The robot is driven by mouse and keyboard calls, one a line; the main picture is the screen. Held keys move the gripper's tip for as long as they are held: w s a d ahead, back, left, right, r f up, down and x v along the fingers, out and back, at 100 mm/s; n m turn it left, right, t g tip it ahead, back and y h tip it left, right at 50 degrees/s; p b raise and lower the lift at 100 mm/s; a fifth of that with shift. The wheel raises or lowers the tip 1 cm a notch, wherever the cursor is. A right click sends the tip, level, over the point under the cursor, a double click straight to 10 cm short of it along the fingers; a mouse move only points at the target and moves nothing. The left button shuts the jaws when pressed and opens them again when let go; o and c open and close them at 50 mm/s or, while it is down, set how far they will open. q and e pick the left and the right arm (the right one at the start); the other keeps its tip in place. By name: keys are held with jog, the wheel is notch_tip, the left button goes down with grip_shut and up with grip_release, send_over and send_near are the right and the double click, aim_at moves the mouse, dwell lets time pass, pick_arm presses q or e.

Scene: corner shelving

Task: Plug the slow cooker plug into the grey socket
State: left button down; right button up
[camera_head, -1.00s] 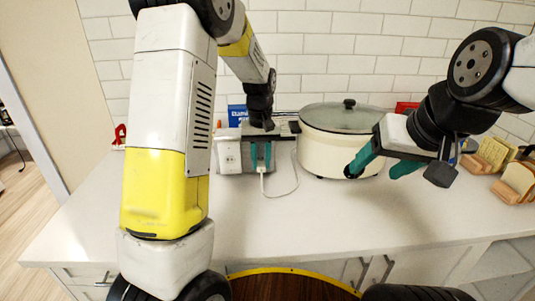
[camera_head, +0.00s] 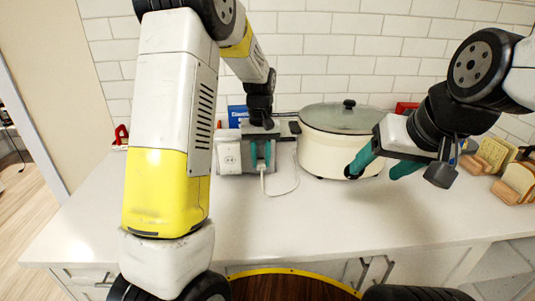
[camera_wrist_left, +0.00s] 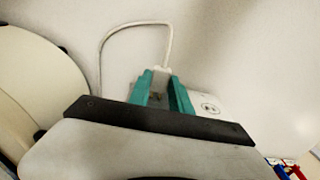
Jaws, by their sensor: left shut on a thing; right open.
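The slow cooker (camera_head: 340,148) is cream with a glass lid and stands on the counter against the tiled wall. Its white cord runs to the white plug (camera_head: 262,169). My left gripper (camera_head: 260,156) is shut on the plug, in front of the socket box. The plug also shows between the teal fingers in the left wrist view (camera_wrist_left: 160,77). The box's white socket face (camera_head: 230,158) is left of the gripper; it also shows in the left wrist view (camera_wrist_left: 209,107). The grey part is mostly hidden behind my gripper. My right gripper (camera_head: 373,173) is open and empty, in front of the cooker.
A blue box (camera_head: 237,115) stands behind the socket box. A red object (camera_head: 121,135) is at the far left of the counter. Bread slices in a wooden holder (camera_head: 516,182) are at the right. The front of the white counter (camera_head: 290,226) is clear.

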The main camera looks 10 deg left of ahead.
aim_at(261, 160)
pick_arm(q)
jog(key=shift+w+a, duration=0.15)
jog(key=shift+w, duration=0.6)
jog(key=c, duration=1.1)
grip_release()
jog(key=shift+r, duration=3.9)
jog(key=s+a+r+m+t+h, duration=0.1)
jog(key=s+r+t, duration=0.2)
jog(key=s, duration=1)
jog(key=s+a+r+m+t+h, duration=0.1)
jog(key=s+r, duration=0.5)
jog(key=s, duration=0.7)
jog(key=shift+s+m+t, duration=0.3)
jog(key=shift+m+t, duration=0.2)
jog(key=shift+t, duration=0.6)
